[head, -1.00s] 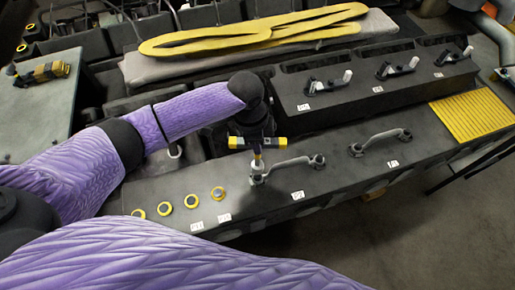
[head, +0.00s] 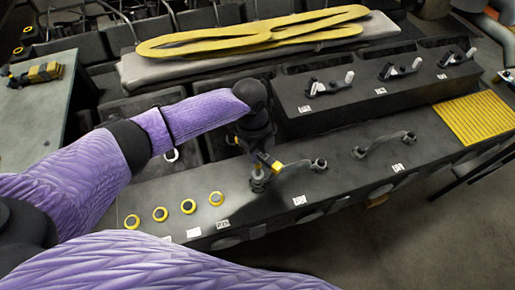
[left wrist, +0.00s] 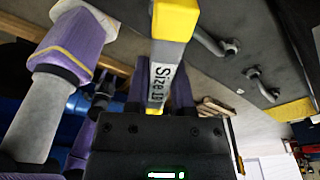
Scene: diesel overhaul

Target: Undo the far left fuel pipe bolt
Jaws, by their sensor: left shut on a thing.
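My left gripper (head: 256,146) is shut on a T-handled wrench (head: 268,162) with a yellow and grey handle. In the left wrist view, the wrench (left wrist: 165,78) has a yellow end and the label "Size 10". The wrench stands over the far left fuel pipe bolt (head: 258,184), at the left end of the left fuel pipe (head: 292,165). The tool's lower end seems to be on the bolt, but the handle and gripper partly hide the contact.
Several yellow-ringed round fittings (head: 188,206) lie left of the pipe. A second fuel pipe (head: 385,140) sits to the right. A raised block with several levers (head: 322,87) stands behind. A yellow ribbed mat (head: 474,117) is at the right end. A yellow gasket (head: 250,36) lies further back.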

